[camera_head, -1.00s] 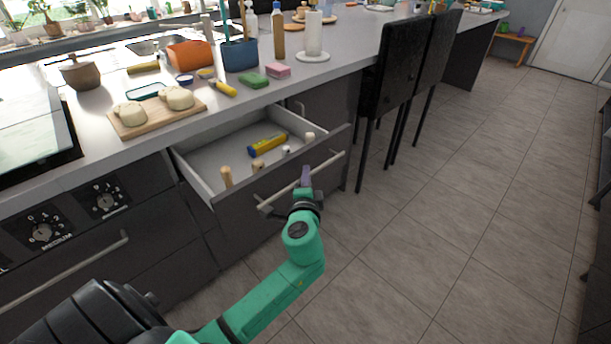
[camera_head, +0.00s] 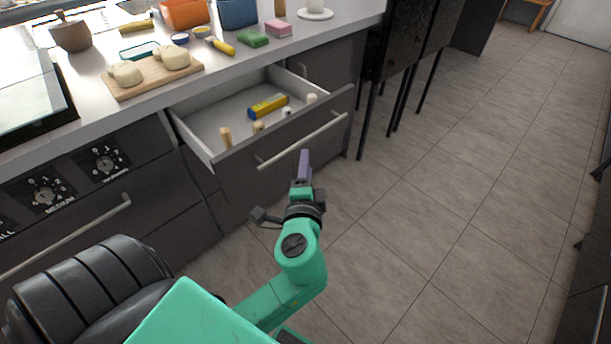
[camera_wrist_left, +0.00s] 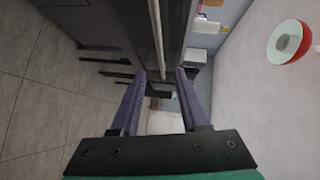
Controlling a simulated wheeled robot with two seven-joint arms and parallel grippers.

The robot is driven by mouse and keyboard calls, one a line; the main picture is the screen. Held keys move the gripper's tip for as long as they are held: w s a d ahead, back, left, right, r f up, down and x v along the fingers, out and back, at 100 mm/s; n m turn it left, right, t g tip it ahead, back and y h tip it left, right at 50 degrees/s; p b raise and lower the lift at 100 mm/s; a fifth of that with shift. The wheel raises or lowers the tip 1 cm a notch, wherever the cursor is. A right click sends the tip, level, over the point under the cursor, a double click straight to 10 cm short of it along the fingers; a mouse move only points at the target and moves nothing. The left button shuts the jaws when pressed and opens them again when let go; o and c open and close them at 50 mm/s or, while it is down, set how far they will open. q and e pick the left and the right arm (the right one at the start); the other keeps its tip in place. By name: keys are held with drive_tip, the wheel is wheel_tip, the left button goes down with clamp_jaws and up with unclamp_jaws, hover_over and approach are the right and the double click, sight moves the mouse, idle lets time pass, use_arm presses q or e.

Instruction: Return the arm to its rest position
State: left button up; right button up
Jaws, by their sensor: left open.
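My left arm, green with black joints, comes in from the lower left in the head view. Its gripper (camera_head: 304,165) has purple fingers and is in front of the open drawer, near the right part of the drawer's handle (camera_head: 305,140). The open drawer (camera_head: 205,110) holds a yellow and blue packet (camera_head: 268,106) and several small light-coloured pieces. My right gripper does not show.
The counter (camera_head: 90,95) above the drawer carries a board (camera_head: 150,80) with dough-like rounds, a green sponge (camera_head: 253,40) and a pink sponge (camera_head: 278,29). Black chairs (camera_head: 400,50) stand right of the drawer. The tiled floor (camera_head: 450,200) on the right is clear.

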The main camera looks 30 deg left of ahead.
use_arm(q)
drive_tip(key=v, duration=0.3)
idle(0.4)
wheel_tip(320, 180, down, 18)
drive_tip(key=w+d+m+g+h+p, duration=0.1)
drive_tip(key=d+g+h+p, duration=0.1)
drive_tip(key=g+h+p, duration=0.2)
drive_tip(key=s+a+f+n+g+h+p, duration=0.15)
drive_tip(key=s+f+g+p, duration=0.35)
drive_tip(key=f, duration=0.8)
drive_tip(key=s+a+f+n+g, duration=0.1)
drive_tip(key=s+f, duration=0.3)
drive_tip(key=s, duration=0.4)
drive_tip(key=s+a+f+n+g+h+p, duration=0.1)
drive_tip(key=s+a+f+n+g, duration=0.1)
drive_tip(key=s, duration=0.6)
drive_tip(key=s+a+f+n+g+h+p, duration=0.1)
drive_tip(key=s+a+f+n, duration=0.1)
drive_tip(key=s+f+n, duration=0.3)
drive_tip(key=s+f, duration=0.1)
drive_tip(key=s, duration=0.3)
drive_tip(key=shift+a+f, duration=0.2)
drive_tip(key=shift+a, duration=0.2)
